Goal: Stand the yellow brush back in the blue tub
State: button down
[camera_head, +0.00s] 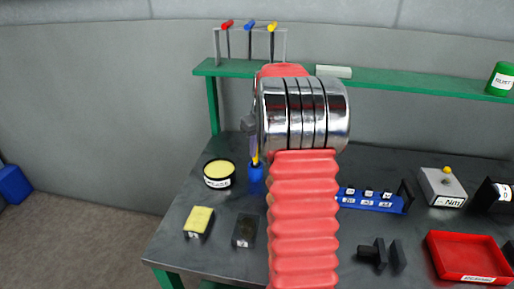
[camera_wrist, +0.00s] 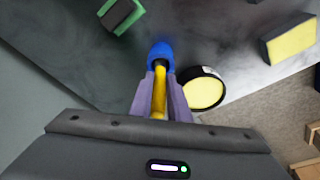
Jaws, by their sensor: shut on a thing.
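The blue tub (camera_head: 256,174) stands on the grey bench, left of my arm in the head view. It also shows in the wrist view (camera_wrist: 160,50), straight beyond the fingertips. My gripper (camera_wrist: 161,82) is shut on the yellow brush (camera_wrist: 159,98), with a purple-grey finger on each side. The brush points at the tub, and its dark lower end overlaps the tub's opening. In the head view, my gripper (camera_head: 252,143) is right above the tub and the brush (camera_head: 255,159) shows between them. I cannot tell how far the brush end is inside the tub.
A round tin with a yellow pad (camera_head: 219,174) stands close beside the tub. A yellow sponge block (camera_head: 199,221) and a dark block (camera_head: 243,232) lie in front. A blue rack (camera_head: 370,201) and red tray (camera_head: 466,266) are on the right. A green shelf (camera_head: 405,80) runs behind.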

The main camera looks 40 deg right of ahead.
jog(key=shift+f, duration=0.7)
jog(key=c, duration=1.6)
grip_release()
jog(key=s+r, duration=0.1)
jog(key=r, duration=0.8)
jog(key=s+r, duration=0.1)
jog(key=r, duration=0.3)
jog(key=shift+s+a+r, duration=0.2)
jog(key=shift+s, duration=0.15)
